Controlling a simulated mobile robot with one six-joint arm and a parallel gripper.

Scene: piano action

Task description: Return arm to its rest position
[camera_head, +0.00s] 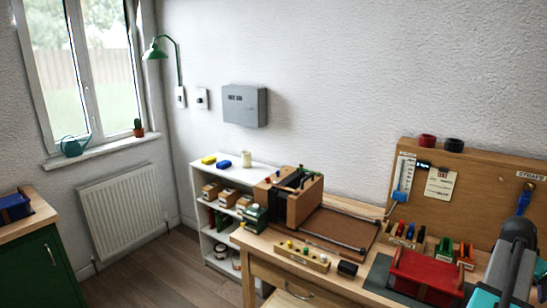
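Part of my arm (512,262) shows at the right edge, as a grey and black link with a pale teal cap at the bottom. It reaches up over the right end of the workbench (262,247). My gripper is not in view, so its opening and anything in it are hidden. A wooden piano action model (303,208) stands at the left end of the bench.
A red box (425,272) lies on a dark mat close to my arm. Racks of coloured items (405,237) stand behind it, below a wooden pegboard (470,170). A white shelf (203,190) stands left of the bench. The floor (150,272) at left is clear.

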